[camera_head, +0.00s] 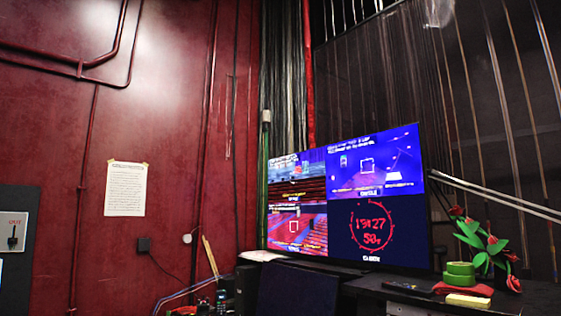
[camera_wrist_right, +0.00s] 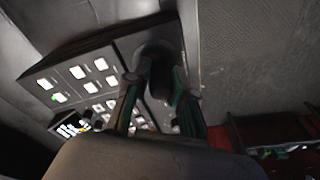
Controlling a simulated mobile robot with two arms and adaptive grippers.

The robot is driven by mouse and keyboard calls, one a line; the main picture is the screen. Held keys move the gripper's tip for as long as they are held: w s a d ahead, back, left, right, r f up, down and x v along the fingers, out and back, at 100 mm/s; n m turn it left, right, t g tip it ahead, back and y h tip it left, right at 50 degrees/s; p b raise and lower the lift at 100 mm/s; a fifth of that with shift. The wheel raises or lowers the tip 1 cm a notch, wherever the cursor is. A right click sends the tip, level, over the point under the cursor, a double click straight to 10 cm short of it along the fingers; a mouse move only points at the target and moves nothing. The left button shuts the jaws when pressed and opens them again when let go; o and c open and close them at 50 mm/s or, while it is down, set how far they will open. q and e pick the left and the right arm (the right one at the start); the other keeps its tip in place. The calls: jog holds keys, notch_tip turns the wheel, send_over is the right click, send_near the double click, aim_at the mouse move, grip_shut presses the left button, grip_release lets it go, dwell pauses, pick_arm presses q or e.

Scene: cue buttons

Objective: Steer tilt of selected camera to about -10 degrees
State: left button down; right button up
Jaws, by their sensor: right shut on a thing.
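In the right wrist view, my right gripper (camera_wrist_right: 157,88) is shut on a dark, rounded stick (camera_wrist_right: 156,62) that stands up from a grey control panel (camera_wrist_right: 112,48). The fingers lie on both sides of the stick, and its lower part is hidden. Several lit white buttons (camera_wrist_right: 100,64) and a small green light (camera_wrist_right: 60,98) are on the panel. In the head view, a large monitor (camera_head: 345,195) shows three camera pictures and a red clock dial. Its small text is too blurred to read, so I cannot tell the tilt. My left gripper is in neither view.
A paper sheet (camera_head: 125,190) hangs on the red wall. A small lit display (camera_wrist_right: 70,128) shows beside the panel.

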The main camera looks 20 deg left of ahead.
jog(key=shift+a+r, duration=0.1)
jog(key=shift+c, duration=0.2)
jog(key=shift+a+p, duration=0.1)
jog(key=shift+p, duration=0.3)
dwell(0.7)
jog(key=shift+w, duration=0.15)
jog(key=shift+r+p, duration=0.1)
jog(key=shift+p, duration=0.2)
jog(key=shift+w, duration=0.15)
